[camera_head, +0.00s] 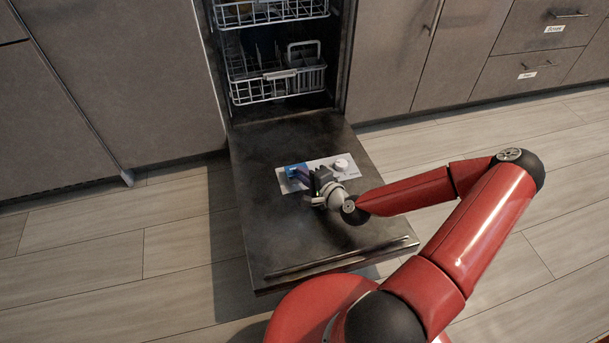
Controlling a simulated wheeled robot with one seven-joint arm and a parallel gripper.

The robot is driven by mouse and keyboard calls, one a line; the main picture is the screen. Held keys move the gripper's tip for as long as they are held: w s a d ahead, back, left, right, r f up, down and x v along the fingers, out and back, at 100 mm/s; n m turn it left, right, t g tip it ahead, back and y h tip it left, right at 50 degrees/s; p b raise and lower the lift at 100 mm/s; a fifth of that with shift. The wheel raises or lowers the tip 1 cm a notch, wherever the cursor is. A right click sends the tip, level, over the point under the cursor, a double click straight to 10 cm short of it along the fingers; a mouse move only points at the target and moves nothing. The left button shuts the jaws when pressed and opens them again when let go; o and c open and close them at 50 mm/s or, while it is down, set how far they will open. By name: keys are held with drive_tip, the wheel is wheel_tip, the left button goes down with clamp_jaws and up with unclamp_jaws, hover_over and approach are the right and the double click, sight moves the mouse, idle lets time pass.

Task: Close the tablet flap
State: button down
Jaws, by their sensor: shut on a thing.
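The dishwasher door (255,225) is folded down, its inner face up. A light detergent panel (318,167) is set in that face, with a round white cap (342,165) on its right. The small blue tablet flap (292,172) is at the panel's left end. My gripper (306,178) is low over the panel, its fingers at the blue part and shut on the flap. The fingers and wrist hide part of the flap and panel, so the flap's exact angle cannot be told.
The dishwasher's lower rack (275,90) with a cutlery basket (300,78) stands inside, above the door's hinge end. An upper rack (268,12) is above it. The door handle (340,260) is at the near edge. Cabinets flank the opening, and the wooden floor (110,250) is clear.

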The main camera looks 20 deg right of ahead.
drive_tip(key=c, duration=1.4)
unclamp_jaws()
drive_tip(key=shift+c, duration=0.2)
